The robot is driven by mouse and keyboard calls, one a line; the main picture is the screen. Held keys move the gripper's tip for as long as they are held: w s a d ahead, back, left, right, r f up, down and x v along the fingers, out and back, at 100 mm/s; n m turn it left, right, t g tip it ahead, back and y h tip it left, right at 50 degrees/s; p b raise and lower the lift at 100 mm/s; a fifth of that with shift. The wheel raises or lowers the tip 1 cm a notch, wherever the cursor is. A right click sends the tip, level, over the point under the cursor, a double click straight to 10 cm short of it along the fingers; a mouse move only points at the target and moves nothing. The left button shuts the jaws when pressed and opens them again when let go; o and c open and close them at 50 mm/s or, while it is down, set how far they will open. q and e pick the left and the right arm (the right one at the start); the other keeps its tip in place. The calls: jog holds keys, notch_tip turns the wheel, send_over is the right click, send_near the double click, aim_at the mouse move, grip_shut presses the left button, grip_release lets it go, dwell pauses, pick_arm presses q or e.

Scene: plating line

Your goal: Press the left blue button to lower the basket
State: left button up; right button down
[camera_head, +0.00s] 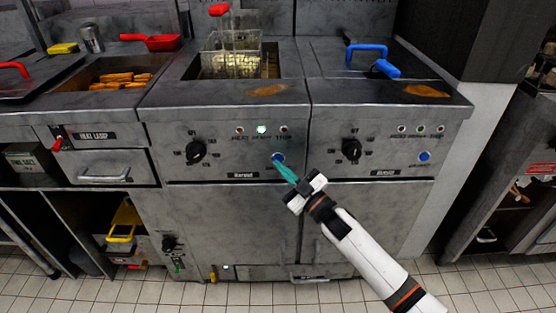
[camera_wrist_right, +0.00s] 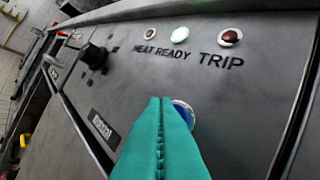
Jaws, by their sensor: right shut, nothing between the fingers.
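The left blue button (camera_head: 278,157) is on the left fryer's front panel, right of its black knob. In the right wrist view the blue button (camera_wrist_right: 184,112) shows partly behind my teal fingertips. My right gripper (camera_head: 279,163) is shut and empty, its tips at the button; I cannot tell whether they touch it. The fingers also show in the right wrist view (camera_wrist_right: 160,105). The wire basket (camera_head: 230,64) with a red handle is at the left fryer's vat, and how deep it sits is unclear. My left gripper is not in view.
A blue-handled lid (camera_head: 372,58) covers the right vat. Fried food (camera_head: 120,80) lies in the left tray.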

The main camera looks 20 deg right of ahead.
jog(key=shift+w, duration=0.1)
dwell(0.3)
jog(key=shift+w+d, duration=0.1)
jog(key=shift+w, duration=0.05)
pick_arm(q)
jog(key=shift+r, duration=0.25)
pick_arm(e)
jog(key=shift+w, duration=0.2)
jog(key=shift+s, duration=0.2)
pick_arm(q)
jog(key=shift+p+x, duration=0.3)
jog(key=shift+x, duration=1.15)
pick_arm(e)
jog(key=shift+s, duration=0.25)
